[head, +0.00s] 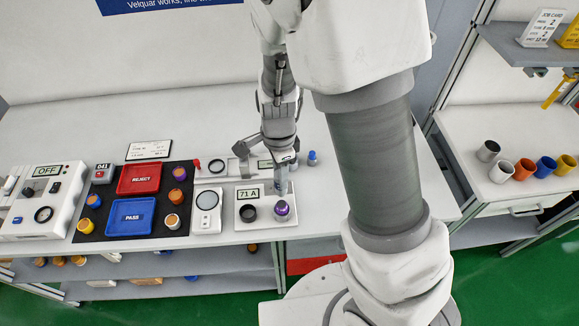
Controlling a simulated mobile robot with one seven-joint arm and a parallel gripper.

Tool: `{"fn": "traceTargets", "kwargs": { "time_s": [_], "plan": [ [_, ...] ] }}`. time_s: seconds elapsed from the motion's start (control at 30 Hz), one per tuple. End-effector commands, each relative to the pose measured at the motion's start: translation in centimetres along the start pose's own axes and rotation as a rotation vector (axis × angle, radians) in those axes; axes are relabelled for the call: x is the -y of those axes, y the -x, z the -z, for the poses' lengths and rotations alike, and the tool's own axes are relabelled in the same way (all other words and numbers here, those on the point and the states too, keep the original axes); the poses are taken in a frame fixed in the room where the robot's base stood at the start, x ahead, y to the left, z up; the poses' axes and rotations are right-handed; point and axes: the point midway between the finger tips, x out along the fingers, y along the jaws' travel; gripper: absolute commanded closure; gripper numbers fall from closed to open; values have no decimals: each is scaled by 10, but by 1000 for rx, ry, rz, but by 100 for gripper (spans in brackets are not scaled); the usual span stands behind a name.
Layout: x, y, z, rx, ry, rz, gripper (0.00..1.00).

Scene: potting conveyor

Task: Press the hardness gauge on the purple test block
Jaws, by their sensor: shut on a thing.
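The purple test block (282,211) stands on a white plate (262,219) near the front edge of the bench. My gripper (283,163) points down above it and is shut on the hardness gauge (281,184), a slim grey upright body. The gauge's lower end is right over the top of the purple block. Whether it touches the block cannot be told from this view. A small display (248,193) on the plate reads 71 A. A black ring (248,213) lies on the plate left of the block.
Left are a white scale-like device (207,208), a blue PASS tray (131,217) and a red REJECT tray (139,179) on a black mat, with several small pieces around. A device reading OFF (46,171) is far left. Coloured cups (524,169) stand on a right shelf. The back bench is clear.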

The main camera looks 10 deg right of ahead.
Motion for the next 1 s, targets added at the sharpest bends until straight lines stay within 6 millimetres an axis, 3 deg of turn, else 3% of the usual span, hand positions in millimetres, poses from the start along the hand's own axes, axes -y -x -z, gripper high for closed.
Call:
{"fn": "traceTargets", "kwargs": {
  "time_s": [0.67,1.0],
  "plan": [
    [-1,1,-6,0,15,-1,100],
    [-1,-24,-6,0,16,-1,100]
  ]
}}
